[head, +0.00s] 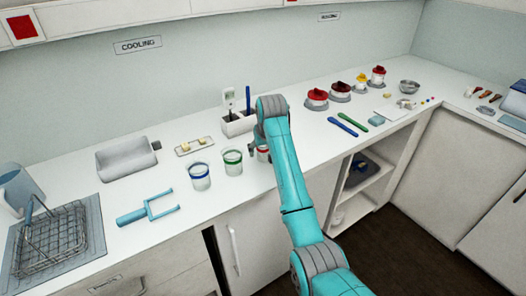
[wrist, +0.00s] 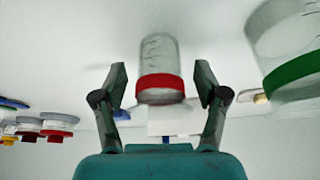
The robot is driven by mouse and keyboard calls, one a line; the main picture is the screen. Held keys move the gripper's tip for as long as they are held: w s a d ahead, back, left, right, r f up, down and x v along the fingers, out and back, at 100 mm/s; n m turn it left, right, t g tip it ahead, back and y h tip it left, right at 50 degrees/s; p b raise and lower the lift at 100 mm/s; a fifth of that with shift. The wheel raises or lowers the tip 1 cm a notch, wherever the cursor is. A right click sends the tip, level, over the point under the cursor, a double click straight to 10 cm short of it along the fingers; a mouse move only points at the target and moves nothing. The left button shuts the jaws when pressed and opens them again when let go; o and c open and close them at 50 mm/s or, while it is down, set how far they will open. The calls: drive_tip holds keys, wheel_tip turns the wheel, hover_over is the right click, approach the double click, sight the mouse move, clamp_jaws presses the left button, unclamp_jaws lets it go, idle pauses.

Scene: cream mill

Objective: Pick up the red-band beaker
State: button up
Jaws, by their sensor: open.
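The red-band beaker (head: 263,152) stands on the white counter in the head view, mostly hidden behind my arm. In the wrist view the clear red-band beaker (wrist: 160,75) sits between the fingertips of my gripper (wrist: 162,82). The fingers are apart, with a gap on each side of the beaker. The image there looks upside down. The green-band beaker (head: 232,161) stands left of it in the head view and shows large at the right of the wrist view (wrist: 290,60). A blue-band beaker (head: 199,176) is further left.
A white holder (head: 236,126) with a thermometer and a blue pen stands behind the beakers. A teal fork-like tool (head: 148,208) lies at the front left, near a wire basket (head: 54,240). Blue and green sticks (head: 352,122) lie to the right. Red-lidded jars (head: 317,98) stand behind them.

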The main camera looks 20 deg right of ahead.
drive_tip(key=shift+w+f, duration=0.15)
drive_tip(key=shift+f, duration=0.15)
drive_tip(key=c, duration=1.1)
drive_tip(key=shift+c, duration=0.2)
drive_tip(key=shift+r, duration=0.15)
